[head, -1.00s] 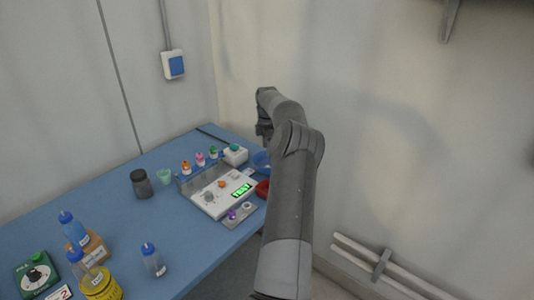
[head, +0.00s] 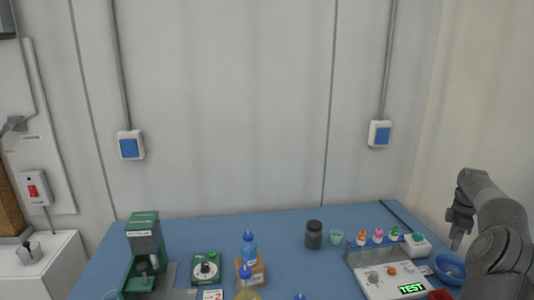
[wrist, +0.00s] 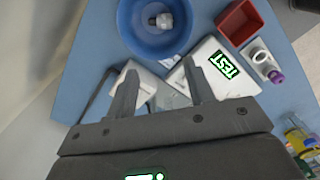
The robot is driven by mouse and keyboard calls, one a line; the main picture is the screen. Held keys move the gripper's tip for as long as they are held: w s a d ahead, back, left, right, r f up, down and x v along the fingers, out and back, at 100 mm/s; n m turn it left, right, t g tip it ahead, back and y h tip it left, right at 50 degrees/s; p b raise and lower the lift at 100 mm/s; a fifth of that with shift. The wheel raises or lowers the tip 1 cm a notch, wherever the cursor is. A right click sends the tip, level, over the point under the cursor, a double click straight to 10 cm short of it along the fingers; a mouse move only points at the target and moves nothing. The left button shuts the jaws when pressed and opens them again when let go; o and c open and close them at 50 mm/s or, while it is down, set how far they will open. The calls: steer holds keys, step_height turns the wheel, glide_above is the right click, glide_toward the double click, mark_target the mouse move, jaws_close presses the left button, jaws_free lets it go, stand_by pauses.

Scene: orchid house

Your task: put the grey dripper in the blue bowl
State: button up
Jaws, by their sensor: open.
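The blue bowl (wrist: 124,30) is at the top of the wrist view, and a small grey-white piece with a dark opening, which looks like the grey dripper (wrist: 164,21), lies inside it. In the head view the bowl (head: 451,268) is at the right end of the table, partly hidden by my arm. My gripper (wrist: 159,66) is open, with nothing held between its fingers. Its fingertips point toward the bowl and are apart from the dripper. In the head view my gripper (head: 457,240) hangs above the bowl.
A white tester (head: 385,283) reading TEST and a rack of coloured-top vials (head: 378,237) stand beside the bowl. A red container (wrist: 239,22) is close to it. A dark jar (head: 314,235) and a green cup (head: 337,237) stand further left.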

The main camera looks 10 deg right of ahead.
steer(key=w+a+r+m+h, duration=0.1)
steer(key=w+a+r, duration=0.1)
steer(key=a+r, duration=0.55)
steer(key=w+a+r+h, duration=0.1)
steer(key=w+a+r, duration=0.25)
steer(key=a, duration=0.75)
steer(key=s+a+r+m+t, duration=0.1)
steer(key=s+a+r, duration=0.2)
steer(key=a, duration=0.5)
steer(key=s+a+r+m+t, duration=0.1)
steer(key=s+a+r, duration=0.25)
steer(key=a, duration=0.55)
steer(key=s+a+f+m+t+y, duration=0.1)
steer(key=s+a+m, duration=0.3)
steer(key=s+a, duration=0.6)
steer(key=s+a+f+m+t+y, duration=0.1)
steer(key=s+a+f+m+t, duration=0.1)
steer(key=s+a, duration=0.8)
steer(key=s+f+m, duration=0.1)
steer(key=s, duration=0.4)
steer(key=shift+s+f+m+t, duration=0.25)
steer(key=shift+f+m+t, duration=0.05)
steer(key=shift+f+m, duration=0.1)
